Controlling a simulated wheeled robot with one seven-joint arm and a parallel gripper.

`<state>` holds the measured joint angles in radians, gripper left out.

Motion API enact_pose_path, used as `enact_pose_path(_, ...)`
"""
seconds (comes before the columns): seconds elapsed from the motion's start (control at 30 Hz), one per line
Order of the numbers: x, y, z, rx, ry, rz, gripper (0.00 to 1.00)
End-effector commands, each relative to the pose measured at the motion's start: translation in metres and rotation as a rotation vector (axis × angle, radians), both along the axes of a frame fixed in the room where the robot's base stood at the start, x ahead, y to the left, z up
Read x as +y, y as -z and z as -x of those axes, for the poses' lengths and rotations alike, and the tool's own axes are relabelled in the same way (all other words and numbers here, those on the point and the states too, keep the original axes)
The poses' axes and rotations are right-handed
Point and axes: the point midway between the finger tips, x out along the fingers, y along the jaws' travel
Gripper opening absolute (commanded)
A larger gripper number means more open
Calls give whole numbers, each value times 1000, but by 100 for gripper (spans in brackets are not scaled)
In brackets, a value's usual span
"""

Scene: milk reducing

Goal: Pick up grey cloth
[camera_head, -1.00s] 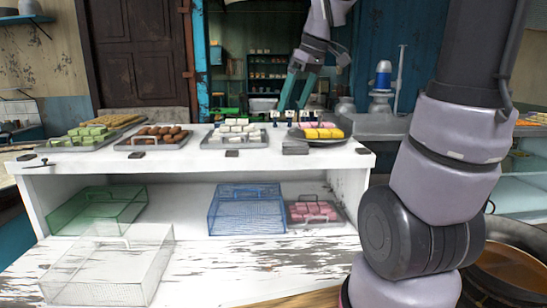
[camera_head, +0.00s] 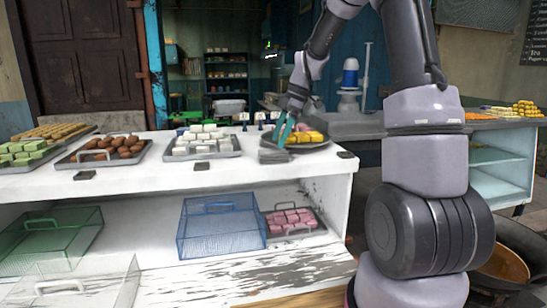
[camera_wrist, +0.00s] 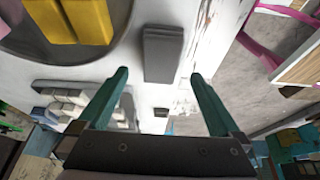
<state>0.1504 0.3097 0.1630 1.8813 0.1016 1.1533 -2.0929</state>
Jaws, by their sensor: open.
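The grey cloth (camera_head: 272,155) is a small folded block lying flat on the white counter, beside the round dark tray. In the wrist view, the grey cloth (camera_wrist: 163,53) appears just beyond my fingertips and roughly in line with the gap between them. My gripper (camera_head: 287,130) has teal fingers and hangs over the counter near the tray's left edge. In the wrist view, the fingers of my gripper (camera_wrist: 160,75) are apart, with nothing held between them. The height of the fingertips above the cloth is hard to judge.
The round tray (camera_head: 318,144) holds yellow sweets (camera_head: 304,137) right beside the cloth. A tray of white sweets (camera_head: 202,143) stands to the left. A small dark block (camera_head: 201,166) lies near the counter's front edge.

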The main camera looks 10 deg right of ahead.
Motion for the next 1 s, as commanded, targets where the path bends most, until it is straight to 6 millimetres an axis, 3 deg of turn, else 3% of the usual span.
enact_pose_path(0.33,12,44,0,2,0,0,100)
enact_pose_path(0.63,14,50,0,1,2,1,100)
enact_pose_path(0.67,14,50,0,1,2,1,96)
enact_pose_path(0.87,14,50,0,1,2,0,20)
enact_pose_path(0.9,14,50,0,1,2,0,14)
enact_pose_path(1.0,14,50,0,1,2,0,14)
